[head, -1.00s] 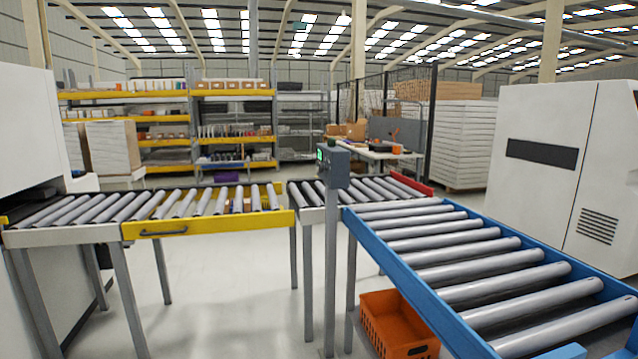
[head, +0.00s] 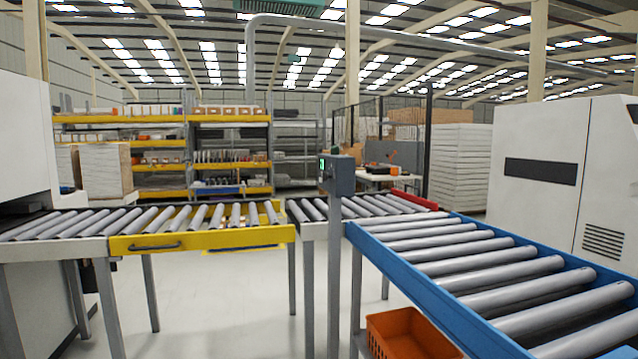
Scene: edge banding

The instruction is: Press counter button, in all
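The counter (head: 339,174) is a small grey box on a grey post, with a green lit display on its left-facing side. It stands near the middle of the head view, where the roller conveyors meet. Its button is too small to make out. Neither of my grippers is in view.
A roller conveyor with a yellow gate (head: 197,238) runs to the left. A blue-framed roller conveyor (head: 440,300) runs to the lower right, with an orange crate (head: 410,334) below it. White machines stand at the left and right (head: 560,165). Open floor lies at front centre.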

